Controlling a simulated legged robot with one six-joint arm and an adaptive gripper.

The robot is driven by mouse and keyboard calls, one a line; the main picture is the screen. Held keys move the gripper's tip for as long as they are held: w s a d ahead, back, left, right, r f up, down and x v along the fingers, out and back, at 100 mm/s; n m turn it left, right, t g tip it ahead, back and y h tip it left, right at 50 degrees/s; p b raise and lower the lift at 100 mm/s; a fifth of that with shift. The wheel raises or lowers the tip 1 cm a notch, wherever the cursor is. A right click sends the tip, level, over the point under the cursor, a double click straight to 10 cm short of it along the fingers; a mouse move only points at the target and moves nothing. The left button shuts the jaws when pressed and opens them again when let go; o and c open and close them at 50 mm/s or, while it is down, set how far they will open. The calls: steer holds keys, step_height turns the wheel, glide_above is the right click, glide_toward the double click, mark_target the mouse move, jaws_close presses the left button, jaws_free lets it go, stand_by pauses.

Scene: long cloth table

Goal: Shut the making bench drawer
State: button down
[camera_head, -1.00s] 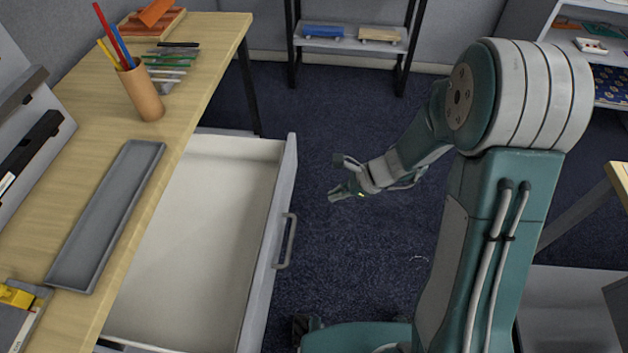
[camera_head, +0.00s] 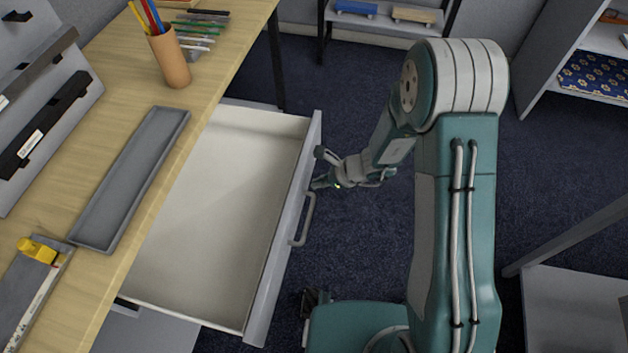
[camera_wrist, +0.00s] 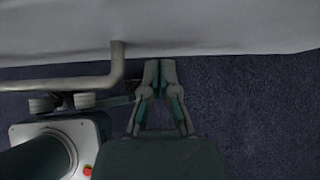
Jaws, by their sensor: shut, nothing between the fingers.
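The making bench drawer (camera_head: 215,205) is pulled out from the wooden bench (camera_head: 130,75). Its inside is pale and looks empty. Its grey front panel (camera_head: 272,262) carries a bar handle (camera_head: 306,222). My gripper (camera_head: 316,184) is shut and empty, at the outer side of the front panel, just beyond the handle's far end. In the wrist view the closed fingertips (camera_wrist: 159,62) point at the pale drawer front (camera_wrist: 215,28), very close to it, with the handle (camera_wrist: 117,62) to their left. I cannot tell whether the fingertips touch the panel.
On the bench are a grey tray (camera_head: 135,180), a pencil cup (camera_head: 170,58) and a yellow-topped tool (camera_head: 38,250). A low shelf (camera_head: 385,14) stands at the back and a shelving unit (camera_head: 580,60) at the right.

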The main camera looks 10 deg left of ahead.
steer(key=shift+a, duration=0.6)
